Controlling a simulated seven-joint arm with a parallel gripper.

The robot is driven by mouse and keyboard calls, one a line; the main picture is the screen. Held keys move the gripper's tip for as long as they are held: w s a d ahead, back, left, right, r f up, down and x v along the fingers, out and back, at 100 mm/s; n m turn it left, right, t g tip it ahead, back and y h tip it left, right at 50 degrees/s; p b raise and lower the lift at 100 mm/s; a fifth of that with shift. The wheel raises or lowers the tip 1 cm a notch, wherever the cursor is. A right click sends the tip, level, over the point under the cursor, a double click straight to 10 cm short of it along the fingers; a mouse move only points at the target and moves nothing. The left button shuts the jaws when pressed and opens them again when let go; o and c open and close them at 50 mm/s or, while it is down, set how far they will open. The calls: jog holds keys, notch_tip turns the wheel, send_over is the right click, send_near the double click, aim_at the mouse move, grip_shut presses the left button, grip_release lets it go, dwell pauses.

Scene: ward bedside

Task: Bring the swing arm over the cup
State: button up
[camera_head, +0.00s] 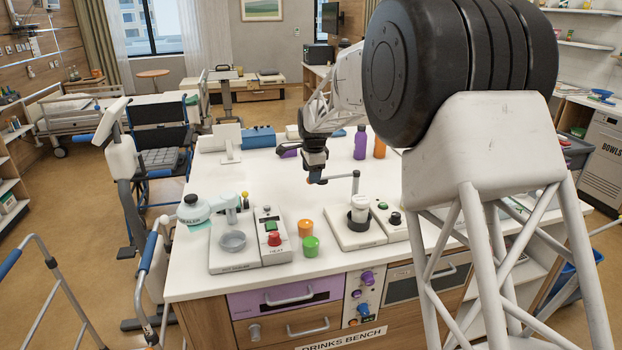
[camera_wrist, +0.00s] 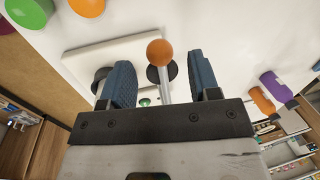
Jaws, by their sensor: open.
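The swing arm (camera_head: 340,178) is a grey bar on an upright post at the back of a white station. In the head view it reaches left from the post, beside and behind the white cup (camera_head: 360,205), not over it. The cup stands in a black holder (camera_head: 358,221). My gripper (camera_head: 316,178) is at the arm's free end. In the wrist view an orange ball (camera_wrist: 160,52) on the grey rod shows between my open, spread fingers (camera_wrist: 165,82), with space visible on both sides. The cup's holder is partly hidden by the left finger there.
Left of the station stand orange (camera_head: 305,228) and green (camera_head: 310,246) containers and another white station with a grey bowl (camera_head: 233,241). Purple (camera_head: 360,143) and orange (camera_head: 380,147) bottles stand behind. The bench top (camera_head: 280,190) between is mostly clear.

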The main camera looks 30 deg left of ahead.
jog(key=shift+w+a+f, duration=0.15)
jog(key=shift+f, duration=1.15)
jog(key=shift+c, duration=0.4)
grip_shut()
